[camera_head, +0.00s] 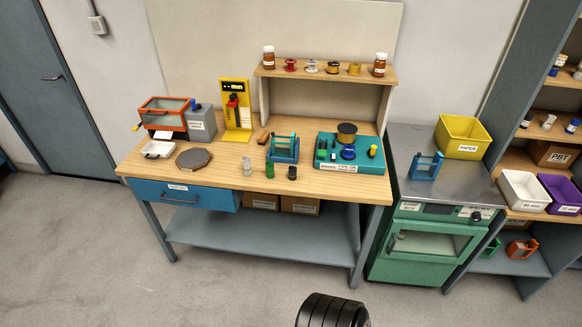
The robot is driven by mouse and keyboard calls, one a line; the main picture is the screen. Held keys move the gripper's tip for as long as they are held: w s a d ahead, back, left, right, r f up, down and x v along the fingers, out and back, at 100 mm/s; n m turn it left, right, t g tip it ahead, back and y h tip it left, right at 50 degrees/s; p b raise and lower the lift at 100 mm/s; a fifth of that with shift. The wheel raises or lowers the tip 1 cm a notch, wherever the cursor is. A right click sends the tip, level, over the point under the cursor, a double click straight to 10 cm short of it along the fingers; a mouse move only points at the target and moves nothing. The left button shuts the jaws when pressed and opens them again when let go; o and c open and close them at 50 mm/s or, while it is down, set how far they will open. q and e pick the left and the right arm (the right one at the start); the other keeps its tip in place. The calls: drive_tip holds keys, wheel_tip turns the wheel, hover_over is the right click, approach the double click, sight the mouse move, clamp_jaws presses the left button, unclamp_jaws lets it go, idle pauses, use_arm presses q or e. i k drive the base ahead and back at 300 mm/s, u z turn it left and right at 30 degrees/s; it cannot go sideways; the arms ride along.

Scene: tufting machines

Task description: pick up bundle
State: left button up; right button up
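I cannot make out for certain which thing is the bundle. On the wooden workbench (225,176) stands a small blue rack (283,151) with upright posts and greenish parts. A similar blue rack (426,166) stands on the grey top of the green cabinet at the right. A small white tray (158,149) lies at the bench's left; its contents are too small to tell. Neither of my grippers is in view.
A raised shelf (330,73) carries spools and jars. The green cabinet (425,250) stands right. Floor in front is mostly clear.

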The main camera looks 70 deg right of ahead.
sight(270, 166)
drive_tip(key=z, duration=0.8)
drive_tip(key=i, duration=0.7)
drive_tip(key=z, duration=0.8)
